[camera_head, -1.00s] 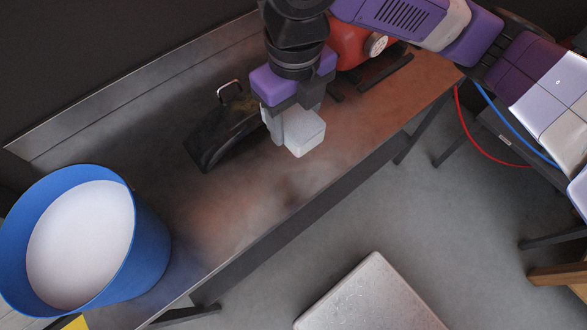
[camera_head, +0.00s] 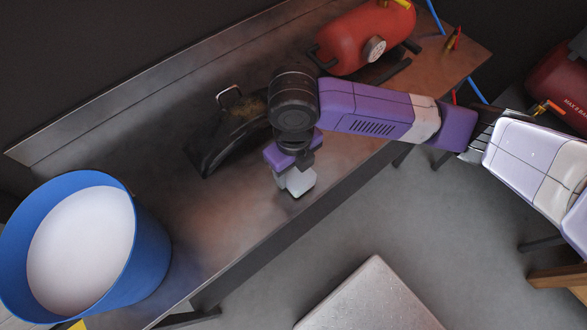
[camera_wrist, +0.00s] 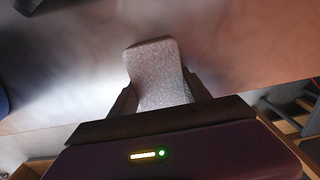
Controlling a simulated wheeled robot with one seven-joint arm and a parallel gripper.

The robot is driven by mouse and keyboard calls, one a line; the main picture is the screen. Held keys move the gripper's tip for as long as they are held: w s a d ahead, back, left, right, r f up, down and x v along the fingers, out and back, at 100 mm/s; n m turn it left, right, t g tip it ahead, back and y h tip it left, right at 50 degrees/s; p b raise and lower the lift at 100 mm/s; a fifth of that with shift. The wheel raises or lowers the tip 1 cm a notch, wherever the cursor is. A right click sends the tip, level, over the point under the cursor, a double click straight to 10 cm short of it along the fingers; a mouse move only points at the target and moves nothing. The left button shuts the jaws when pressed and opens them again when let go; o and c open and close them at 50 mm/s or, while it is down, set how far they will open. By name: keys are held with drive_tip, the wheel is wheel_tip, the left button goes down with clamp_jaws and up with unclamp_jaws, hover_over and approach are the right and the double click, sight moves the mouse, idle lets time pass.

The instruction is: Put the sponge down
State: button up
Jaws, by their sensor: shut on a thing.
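The sponge (camera_head: 299,182) is a small pale grey block. My gripper (camera_head: 288,176) is shut on it, above or at the worn metal bench top (camera_head: 215,215), close to the bench's front edge. In the wrist view the sponge (camera_wrist: 155,72) sticks out between the two dark fingers of my gripper (camera_wrist: 158,95), with the bench surface (camera_wrist: 230,40) behind it. I cannot tell whether the sponge touches the bench. My arm hides part of the bench behind the gripper.
A blue bucket (camera_head: 150,245) with a white inside stands at the bench's left end. A dark curved object (camera_head: 222,145) lies behind my gripper. A red tank (camera_head: 365,38) stands on the right part. The bench between bucket and gripper is clear.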

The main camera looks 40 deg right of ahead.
drive_tip(key=shift+f, duration=0.45)
drive_tip(key=shift+f, duration=0.1)
drive_tip(key=shift+f, duration=0.15)
drive_tip(key=o, duration=1.2)
